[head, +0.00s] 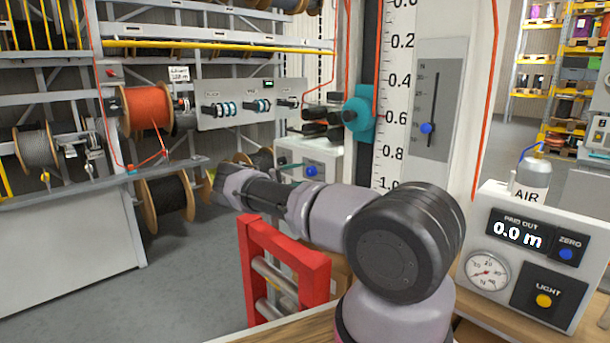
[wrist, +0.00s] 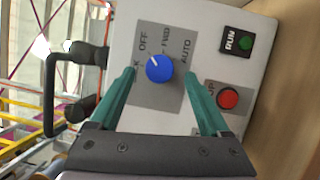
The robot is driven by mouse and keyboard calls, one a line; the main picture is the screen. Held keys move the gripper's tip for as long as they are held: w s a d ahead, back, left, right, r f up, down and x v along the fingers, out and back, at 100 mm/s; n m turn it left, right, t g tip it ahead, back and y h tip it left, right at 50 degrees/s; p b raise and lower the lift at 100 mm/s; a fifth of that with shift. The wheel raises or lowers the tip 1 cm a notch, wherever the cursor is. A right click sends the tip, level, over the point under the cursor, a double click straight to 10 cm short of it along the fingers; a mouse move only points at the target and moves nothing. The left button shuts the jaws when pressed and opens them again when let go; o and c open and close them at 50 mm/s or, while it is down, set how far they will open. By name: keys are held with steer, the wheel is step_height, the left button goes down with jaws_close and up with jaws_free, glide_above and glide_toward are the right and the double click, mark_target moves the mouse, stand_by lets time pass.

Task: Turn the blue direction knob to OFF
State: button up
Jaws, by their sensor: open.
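The blue direction knob (wrist: 159,69) sits on a grey plate on a white control box (wrist: 122,27). Its white mark points up and left in the wrist view, roughly toward the OFF label (wrist: 143,43). FWD and AUTO lie further right, and another label at the left is partly hidden by a finger. My gripper (wrist: 159,74) is open, its teal fingers on either side of the knob with visible gaps. In the head view the knob (head: 311,171) shows just beyond my arm, and the fingers are partly hidden.
A green RUN button (wrist: 245,42) and a red button (wrist: 228,98) are right of the knob. A black handle (wrist: 75,92) stands left of the box. In the head view, a red frame (head: 290,258) stands below my arm, and an air panel (head: 490,295) is at right.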

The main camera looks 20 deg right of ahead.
steer(key=a, duration=0.8)
steer(key=shift+w+f, duration=0.2)
steer(key=shift+f, duration=0.15)
